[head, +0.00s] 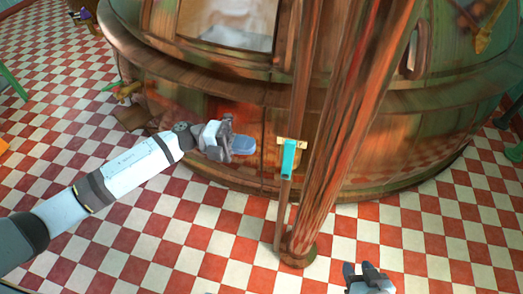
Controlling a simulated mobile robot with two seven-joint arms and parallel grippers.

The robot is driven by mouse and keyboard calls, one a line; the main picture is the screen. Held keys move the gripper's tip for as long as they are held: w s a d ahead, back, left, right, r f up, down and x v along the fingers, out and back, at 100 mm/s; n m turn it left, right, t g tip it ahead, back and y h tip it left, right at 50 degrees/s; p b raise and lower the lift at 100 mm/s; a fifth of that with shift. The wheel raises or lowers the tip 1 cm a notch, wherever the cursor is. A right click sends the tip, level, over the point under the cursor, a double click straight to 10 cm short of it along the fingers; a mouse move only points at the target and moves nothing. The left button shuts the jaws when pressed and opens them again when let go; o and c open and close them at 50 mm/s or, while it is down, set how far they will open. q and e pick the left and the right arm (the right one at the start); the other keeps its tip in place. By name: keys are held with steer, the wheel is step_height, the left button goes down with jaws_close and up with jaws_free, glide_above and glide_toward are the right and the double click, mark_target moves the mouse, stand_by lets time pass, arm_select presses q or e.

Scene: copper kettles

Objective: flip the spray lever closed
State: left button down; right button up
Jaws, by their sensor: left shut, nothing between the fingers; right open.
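The spray lever (288,157) appears to be the small turquoise handle on a brass fitting. The fitting sits on a thin vertical copper pipe in front of the large kettle. My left gripper (243,146) is to the left of the lever, apart from it, with its fingers together and nothing between them. My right gripper (367,275) is at the bottom edge, low and to the right of the lever, open and only partly in view. Which way the lever counts as closed cannot be told from this view.
The large round copper kettle (390,138) fills the back. A thick copper column (345,130) stands just right of the lever. A green-handled valve (122,88) is at the kettle's left side. The red-and-white checkered floor (180,230) is clear in front.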

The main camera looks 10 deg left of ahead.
arm_select(q)
steer(key=a, duration=0.7)
steer(key=shift+w+a, duration=0.15)
steer(key=shift+w, duration=0.1)
